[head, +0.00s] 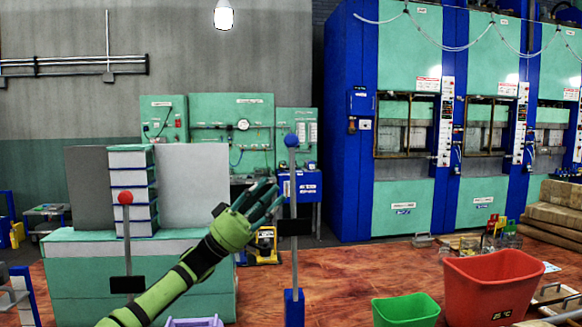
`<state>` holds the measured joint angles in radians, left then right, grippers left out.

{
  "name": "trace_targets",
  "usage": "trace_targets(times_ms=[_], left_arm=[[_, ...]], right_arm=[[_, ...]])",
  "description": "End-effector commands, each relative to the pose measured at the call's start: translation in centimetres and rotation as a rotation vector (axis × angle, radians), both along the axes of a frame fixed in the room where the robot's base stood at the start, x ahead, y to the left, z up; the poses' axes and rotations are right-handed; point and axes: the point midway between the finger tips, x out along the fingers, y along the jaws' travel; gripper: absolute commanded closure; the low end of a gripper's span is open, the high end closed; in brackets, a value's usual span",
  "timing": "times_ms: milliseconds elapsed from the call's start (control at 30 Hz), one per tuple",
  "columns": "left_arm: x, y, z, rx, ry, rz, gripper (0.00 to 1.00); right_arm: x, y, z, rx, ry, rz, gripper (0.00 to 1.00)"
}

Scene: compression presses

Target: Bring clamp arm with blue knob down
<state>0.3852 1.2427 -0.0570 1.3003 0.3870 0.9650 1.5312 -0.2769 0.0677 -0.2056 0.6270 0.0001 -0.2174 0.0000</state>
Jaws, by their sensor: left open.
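The clamp arm with the blue knob (291,140) stands upright as a thin grey bar. It has a black block (294,228) partway down and a blue base (294,308). My left gripper (274,196), green with dark fingers, is open just left of the bar, below the knob and above the black block. Its fingertips come close to the bar; I cannot tell whether they touch it. A second upright bar with a red knob (125,198) and black block stands to the left. My right gripper is not in view.
A green cabinet (70,275) with stacked grey-white blocks stands behind on the left. A red bin (495,285) and a green bin (405,310) are at the lower right. Blue and green presses (404,207) line the back right. Open brown floor (345,265) lies right of the bar.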

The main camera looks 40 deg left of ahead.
Motion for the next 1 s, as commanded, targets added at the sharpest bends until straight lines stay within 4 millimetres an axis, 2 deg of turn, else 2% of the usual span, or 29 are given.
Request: trace_targets(times_ms=[167, 400, 600, 800, 933, 967, 1000], left_arm=[[0.5, -0.4, 1.1, 0.0, -0.003, -0.002, 0.56], [2.5, -2.1, 3.9, -0.002, -0.004, -0.001, 0.56], [3.7, -3.1, 5.0, 0.0, -0.001, -0.001, 0.56], [3.9, -3.3, 4.9, 0.0, 0.0, 0.0, 0.56], [3.9, -3.3, 4.9, 0.0, 0.0, 0.0, 0.56], [3.9, -3.3, 4.9, 0.0, 0.0, 0.0, 0.68], [3.9, -3.3, 4.9, 0.0, 0.0, 0.0, 0.84]], right_arm=[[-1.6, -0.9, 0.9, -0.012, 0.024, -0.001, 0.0], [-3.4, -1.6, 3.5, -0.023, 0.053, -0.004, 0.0], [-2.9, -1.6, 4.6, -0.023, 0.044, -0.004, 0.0], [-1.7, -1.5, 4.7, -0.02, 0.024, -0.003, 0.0], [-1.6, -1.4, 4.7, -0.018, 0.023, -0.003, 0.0], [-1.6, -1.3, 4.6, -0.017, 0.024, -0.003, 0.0], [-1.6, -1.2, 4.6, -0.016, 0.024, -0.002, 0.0]])
